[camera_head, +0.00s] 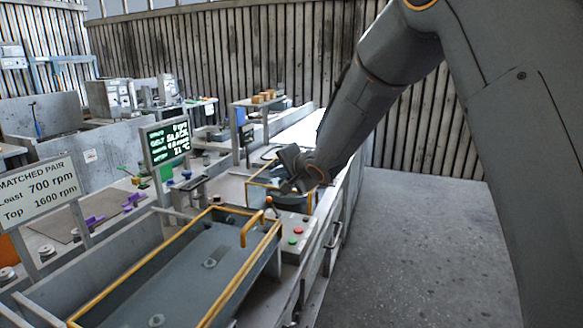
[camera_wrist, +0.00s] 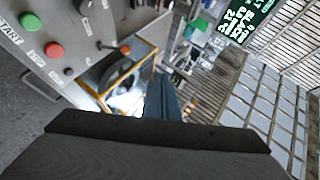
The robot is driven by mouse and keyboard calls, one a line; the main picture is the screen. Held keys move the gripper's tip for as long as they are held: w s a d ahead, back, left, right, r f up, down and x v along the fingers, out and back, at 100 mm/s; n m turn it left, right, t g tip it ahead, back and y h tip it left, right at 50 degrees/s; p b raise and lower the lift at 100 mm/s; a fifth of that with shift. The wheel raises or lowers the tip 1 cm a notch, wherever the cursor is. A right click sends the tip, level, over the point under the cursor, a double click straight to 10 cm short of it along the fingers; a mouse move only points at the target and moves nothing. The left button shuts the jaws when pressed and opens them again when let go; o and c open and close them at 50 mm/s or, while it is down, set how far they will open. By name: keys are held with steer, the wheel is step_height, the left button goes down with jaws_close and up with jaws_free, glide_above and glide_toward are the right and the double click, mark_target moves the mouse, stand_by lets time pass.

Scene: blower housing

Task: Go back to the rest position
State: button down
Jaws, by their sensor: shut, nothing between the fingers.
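My gripper (camera_head: 289,183) hangs at the end of my arm, above and close to a small yellow-framed bay in the bench. In the wrist view its dark fingers (camera_wrist: 160,97) are together, with nothing between them. The round dark blower housing (camera_head: 290,200) sits in the bay, partly covered by my gripper in the head view. In the wrist view the housing (camera_wrist: 119,72) lies left of the fingers, inside the yellow frame (camera_wrist: 148,62). I cannot tell from these views how far the fingertips are from it.
A control panel (camera_head: 291,246) with green and red buttons stands in front of the bay. A large yellow-railed tray (camera_head: 180,270) is nearer. A screen (camera_head: 168,142) and a "matched pair" sign (camera_head: 38,190) stand at left. The floor (camera_head: 425,230) at right is clear.

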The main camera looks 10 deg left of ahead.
steer(key=s+d+f+n+g+h+b, duration=0.1)
steer(key=s+d+f+h, duration=0.35)
steer(key=d, duration=0.65)
steer(key=s+d+f+n+g+h+b, duration=0.15)
steer(key=s+d+f, duration=0.45)
steer(key=d, duration=0.6)
steer(key=s+d+f+n+g, duration=0.1)
steer(key=s+d+f+g, duration=0.1)
steer(key=s, duration=0.6)
steer(key=s+d+f+n+g+h+b, duration=0.1)
steer(key=s+d+f+g, duration=0.1)
steer(key=s+d, duration=0.3)
steer(key=s+d+f+n+g+b, duration=0.1)
steer(key=s+d+f+n+g, duration=0.1)
steer(key=s, duration=1)
steer(key=shift+d+h, duration=0.4)
steer(key=shift+d, duration=0.3)
